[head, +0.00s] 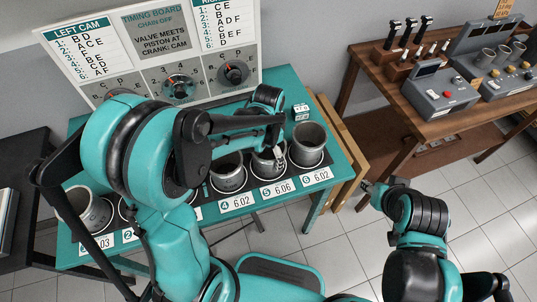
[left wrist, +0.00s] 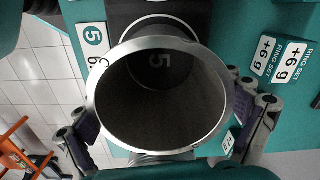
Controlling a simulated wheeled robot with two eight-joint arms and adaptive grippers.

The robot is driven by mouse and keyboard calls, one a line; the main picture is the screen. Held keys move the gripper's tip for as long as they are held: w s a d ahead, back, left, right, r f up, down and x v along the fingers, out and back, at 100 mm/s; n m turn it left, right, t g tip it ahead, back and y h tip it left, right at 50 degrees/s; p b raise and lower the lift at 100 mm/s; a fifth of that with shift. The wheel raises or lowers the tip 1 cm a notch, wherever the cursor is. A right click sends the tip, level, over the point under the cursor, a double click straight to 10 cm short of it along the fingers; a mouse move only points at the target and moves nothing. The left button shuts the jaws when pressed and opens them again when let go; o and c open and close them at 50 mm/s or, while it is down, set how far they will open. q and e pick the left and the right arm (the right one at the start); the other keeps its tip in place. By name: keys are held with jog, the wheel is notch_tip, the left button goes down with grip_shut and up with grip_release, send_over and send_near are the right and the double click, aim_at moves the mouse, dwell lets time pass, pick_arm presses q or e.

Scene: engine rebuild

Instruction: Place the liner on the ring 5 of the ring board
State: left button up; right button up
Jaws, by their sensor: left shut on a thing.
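A grey metal liner (head: 266,163) is at position 5 of the ring board, above its label 5 (head: 278,190). My left gripper (head: 272,149) is shut on it, partly hidden by my arm. In the left wrist view the same liner (left wrist: 92,98) has a finger on each side, and a dark 5 shows through its bore, off centre towards the top. I cannot tell whether it touches the board. My right gripper (head: 368,188) is away from the board, over the floor to the right; its jaws are too small to read.
Liners stand at position 4 (head: 228,174), position 6 (head: 308,146) and the far left (head: 88,208). Ring set boxes (head: 300,112) stand behind position 6. The timing board (head: 165,55) rises at the back. A wooden bench (head: 437,128) with grey units is at right.

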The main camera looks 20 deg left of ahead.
pick_arm(q)
jog(key=shift+f, duration=0.15)
jog(key=o, duration=1.2)
jog(key=shift+r, duration=0.2)
